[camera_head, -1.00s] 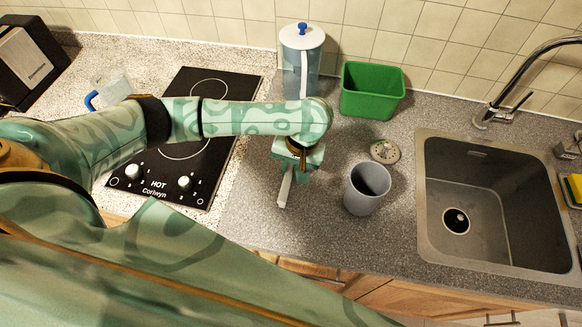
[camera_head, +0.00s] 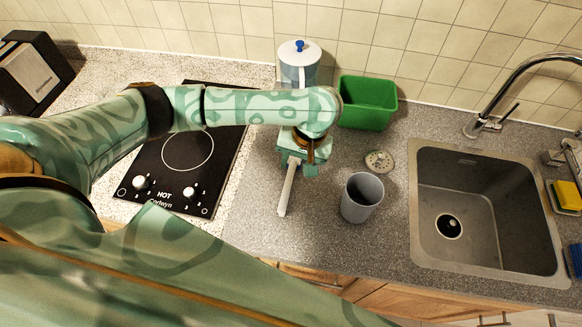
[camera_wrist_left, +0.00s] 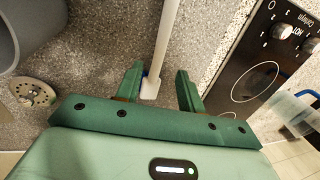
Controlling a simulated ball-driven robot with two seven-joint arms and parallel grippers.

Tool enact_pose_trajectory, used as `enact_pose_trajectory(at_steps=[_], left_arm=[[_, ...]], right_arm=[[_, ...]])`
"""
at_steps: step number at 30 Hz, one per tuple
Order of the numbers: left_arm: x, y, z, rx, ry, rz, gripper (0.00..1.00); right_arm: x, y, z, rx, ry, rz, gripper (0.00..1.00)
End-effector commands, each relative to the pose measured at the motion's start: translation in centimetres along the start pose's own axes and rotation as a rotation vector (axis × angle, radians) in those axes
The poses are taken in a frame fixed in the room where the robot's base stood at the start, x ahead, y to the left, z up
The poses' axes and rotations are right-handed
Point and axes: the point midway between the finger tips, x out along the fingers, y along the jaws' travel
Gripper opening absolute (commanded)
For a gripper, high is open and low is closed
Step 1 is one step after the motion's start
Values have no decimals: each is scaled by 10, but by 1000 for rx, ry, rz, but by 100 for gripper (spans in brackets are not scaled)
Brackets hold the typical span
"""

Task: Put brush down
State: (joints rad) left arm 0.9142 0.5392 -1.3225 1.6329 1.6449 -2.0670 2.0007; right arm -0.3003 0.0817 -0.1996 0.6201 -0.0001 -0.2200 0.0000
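The brush (camera_head: 287,190) shows in the head view as a long pale stick on or just above the grey counter, left of the grey cup. Its upper end is hidden under my left gripper. In the left wrist view the pale brush (camera_wrist_left: 166,45) runs from the top edge down between the fingers, with a small blue spot beside its near end. My left gripper (camera_head: 298,166), also in the left wrist view (camera_wrist_left: 157,80), is open, its fingers spread around the brush end with a gap on the right side. My right gripper is not in view.
The grey cup (camera_head: 361,198) stands close right of the brush, with a round perforated disc (camera_head: 379,161) behind it. A green bin (camera_head: 367,103) and a lidded pitcher (camera_head: 299,65) stand at the back. The cooktop (camera_head: 187,155) is left, the sink (camera_head: 487,210) right.

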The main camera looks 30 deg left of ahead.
Motion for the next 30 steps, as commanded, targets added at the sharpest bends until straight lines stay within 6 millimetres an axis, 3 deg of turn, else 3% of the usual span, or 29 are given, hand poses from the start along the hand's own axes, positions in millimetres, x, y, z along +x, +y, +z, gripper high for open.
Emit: enact_pose_trajectory(at_steps=[1, 3, 8, 30], left_arm=[[-16, -1, -1, 2, 3, 0, 39], [-27, -1, 0, 1, 2, -1, 39], [-41, 0, 0, 0, -1, 0, 39], [-41, 0, 0, 0, -2, -1, 39]], right_arm=[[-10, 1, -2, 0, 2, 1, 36], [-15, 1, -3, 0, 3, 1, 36], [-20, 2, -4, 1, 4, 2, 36], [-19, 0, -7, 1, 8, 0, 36]])
